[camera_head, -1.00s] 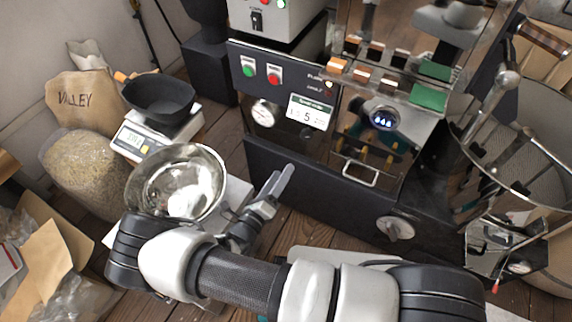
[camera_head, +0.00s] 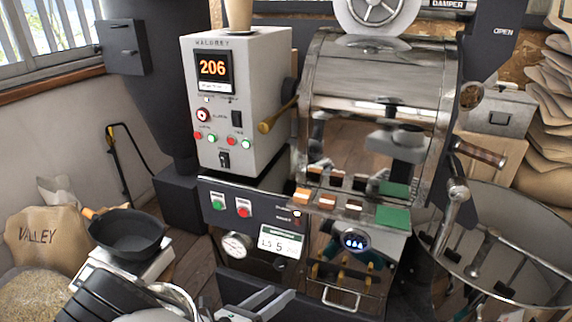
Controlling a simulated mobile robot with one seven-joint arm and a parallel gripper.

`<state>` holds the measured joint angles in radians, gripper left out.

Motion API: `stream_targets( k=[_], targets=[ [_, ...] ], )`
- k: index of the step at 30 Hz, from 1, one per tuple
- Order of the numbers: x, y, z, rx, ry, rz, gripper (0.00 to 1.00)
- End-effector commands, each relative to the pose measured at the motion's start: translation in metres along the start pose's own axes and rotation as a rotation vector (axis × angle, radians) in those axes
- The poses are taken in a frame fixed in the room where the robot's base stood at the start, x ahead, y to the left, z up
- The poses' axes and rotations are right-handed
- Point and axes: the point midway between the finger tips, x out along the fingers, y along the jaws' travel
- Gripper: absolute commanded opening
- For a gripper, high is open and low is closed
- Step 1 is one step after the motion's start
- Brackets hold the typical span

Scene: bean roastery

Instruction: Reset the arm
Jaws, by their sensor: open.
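My gripper (camera_head: 268,304) shows at the bottom middle of the head view, in front of the dark lower panel of the roaster. Its two fingers are apart and nothing shows between them. Part of my arm (camera_head: 125,296) shows at the bottom left, and the rest is below the picture.
The roaster (camera_head: 375,75) and its control box (camera_head: 235,105), reading 206, fill the middle. A black pan (camera_head: 128,232) sits on a scale (camera_head: 148,268) at the left, near a bean sack (camera_head: 45,232). A round cooling tray (camera_head: 520,292) stands at the right.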

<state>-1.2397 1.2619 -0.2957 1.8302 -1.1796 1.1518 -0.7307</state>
Motion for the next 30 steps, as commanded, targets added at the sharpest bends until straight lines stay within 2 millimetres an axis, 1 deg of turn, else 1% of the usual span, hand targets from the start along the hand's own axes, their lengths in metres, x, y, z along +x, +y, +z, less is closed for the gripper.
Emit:
stream_targets(
  k=[1,5,6,8,9,10,13,18,20,21,24,27,30],
  targets=[
    [0.007,-0.021,0.015,0.118,0.103,-0.052,0.53],
    [0.018,-0.072,0.037,0.407,0.331,-0.183,0.53],
    [0.021,-0.088,0.044,0.497,0.396,-0.225,0.53],
    [0.022,-0.112,0.053,0.634,0.490,-0.287,0.53],
    [0.023,-0.127,0.059,0.725,0.550,-0.328,0.53],
    [0.023,-0.139,0.063,0.796,0.592,-0.360,0.53],
    [0.020,-0.176,0.077,1.029,0.727,-0.464,0.53],
    [0.009,-0.236,0.099,1.430,0.922,-0.634,0.53],
    [0.004,-0.257,0.106,1.573,0.982,-0.690,0.53],
    [0.000,-0.270,0.111,1.670,1.018,-0.725,0.53],
    [-0.012,-0.300,0.122,1.910,1.099,-0.807,0.53],
    [-0.024,-0.325,0.131,2.127,1.159,-0.871,0.53],
    [-0.034,-0.343,0.138,2.300,1.200,-0.914,0.53]
  ],
)
